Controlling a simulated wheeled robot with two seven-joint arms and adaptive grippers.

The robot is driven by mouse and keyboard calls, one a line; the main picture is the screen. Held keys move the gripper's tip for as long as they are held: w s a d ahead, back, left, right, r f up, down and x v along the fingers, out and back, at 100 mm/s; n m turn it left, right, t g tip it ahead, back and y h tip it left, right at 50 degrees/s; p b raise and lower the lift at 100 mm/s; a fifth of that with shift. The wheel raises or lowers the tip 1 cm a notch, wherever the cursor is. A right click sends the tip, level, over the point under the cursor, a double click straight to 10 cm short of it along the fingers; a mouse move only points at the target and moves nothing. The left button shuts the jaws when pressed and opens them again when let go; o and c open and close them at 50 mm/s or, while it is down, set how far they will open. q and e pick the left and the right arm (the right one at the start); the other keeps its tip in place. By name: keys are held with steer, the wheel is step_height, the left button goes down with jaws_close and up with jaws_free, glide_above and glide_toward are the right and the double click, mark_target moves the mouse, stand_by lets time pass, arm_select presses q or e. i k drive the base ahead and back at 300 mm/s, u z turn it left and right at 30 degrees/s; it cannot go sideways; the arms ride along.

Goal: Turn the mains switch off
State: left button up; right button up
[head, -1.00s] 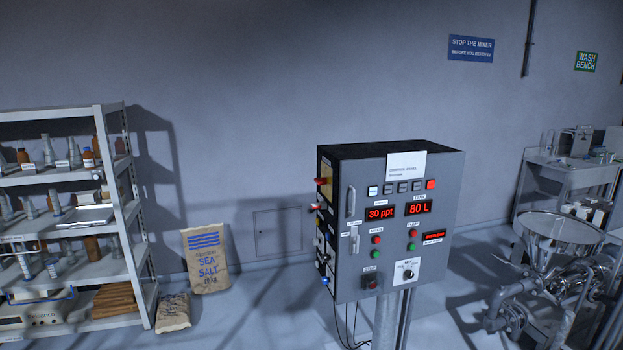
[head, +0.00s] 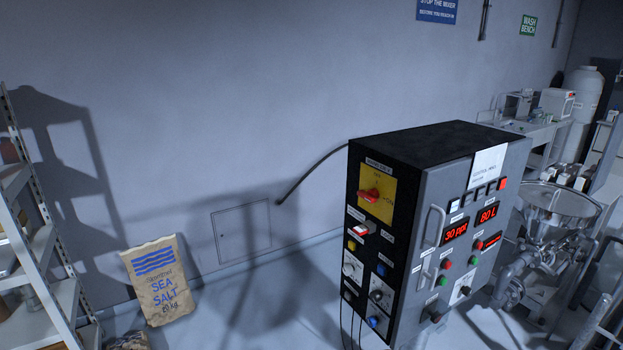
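The mains switch (head: 370,195) is a red rotary handle on a yellow plate, high on the left side face of the control cabinet (head: 400,150). The plate carries small markings, with what looks like ON at its right. The red handle lies roughly level, tilted slightly down to the right; its exact setting is hard to read. A red and white rocker (head: 362,231) sits just below the plate. Neither of my grippers shows in the head view.
The cabinet's front has a handle, red displays and several buttons. A steel hopper (head: 560,205) stands behind right. A sea salt sack (head: 158,280) leans on the wall, and a shelf rack (head: 40,270) stands at far left. Floor between sack and cabinet looks clear.

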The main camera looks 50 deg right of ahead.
mark_target(371, 196)
steer(key=i, duration=2.2)
steer(key=z, duration=3.05)
